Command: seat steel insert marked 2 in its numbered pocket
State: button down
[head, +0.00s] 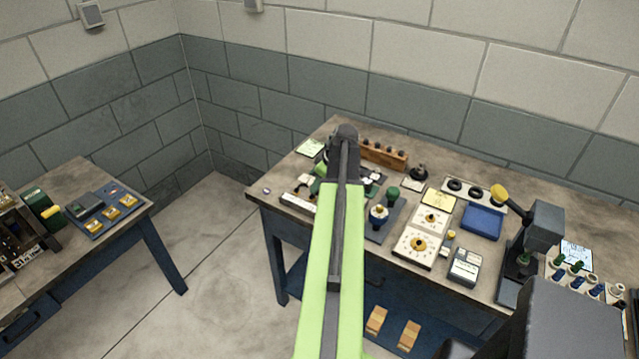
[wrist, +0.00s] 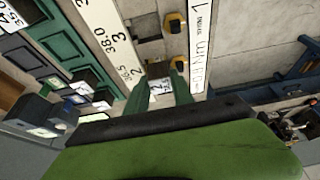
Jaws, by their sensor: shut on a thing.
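In the wrist view, my gripper (wrist: 163,84) is shut on a small steel insert (wrist: 160,88) with a white label that appears to read 2. The insert is between the two green fingers. Just beyond it lies a grey-brown channel with pockets (wrist: 150,50), between two white printed strips. The near strip (wrist: 120,50) carries 2 with 36.5, and 3 with 38.0. The insert is close to the end marked 2; I cannot tell whether it touches the pocket. In the head view, my raised arm hides the gripper and insert.
Several dark blocks with white labels stand on green plates (wrist: 52,45) left of the strip. Yellow-orange clamps (wrist: 177,22) sit along the channel. In the head view, the bench holds dial plates (head: 415,246), a blue tray (head: 482,222) and a press (head: 530,245) to the right.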

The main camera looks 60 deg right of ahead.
jog(key=shift+r+p, duration=0.55)
dwell(0.8)
jog(key=c, duration=1)
grip_release()
jog(key=o, duration=0.4)
notch_tip(320, 180, up, 8)
jog(key=p, duration=0.7)
jog(key=shift+f+p, duration=0.2)
jog(key=shift+p, duration=0.1)
jog(key=shift+f, duration=0.1)
